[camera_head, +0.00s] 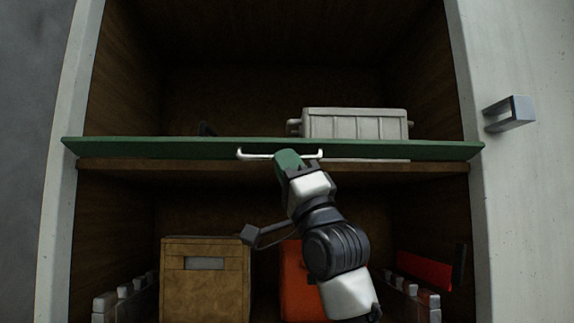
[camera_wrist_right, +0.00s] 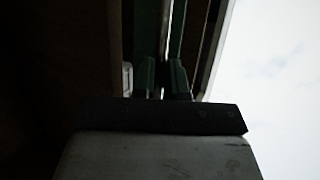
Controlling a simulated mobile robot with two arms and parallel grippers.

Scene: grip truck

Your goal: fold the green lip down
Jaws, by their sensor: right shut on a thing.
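The green lip (camera_head: 400,149) is a long, narrow green board running across the front of the upper shelf. It is seen nearly edge-on in the head view. A white bar handle (camera_head: 246,154) is fixed to its middle. My right gripper (camera_head: 289,158) reaches up from below and is shut on the handle; its green fingertips cover part of the bar. In the dark right wrist view, the fingers (camera_wrist_right: 162,80) stand on both sides of the thin, light bar, with the green lip (camera_wrist_right: 178,30) beyond. My left gripper is in neither view.
A grey ribbed case (camera_head: 355,123) lies on the upper shelf behind the lip. Below are a brown box (camera_head: 204,285), an orange thing (camera_head: 293,280) partly behind my arm, and a red thing (camera_head: 424,270). A grey handle (camera_head: 509,113) juts from the white panel at right.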

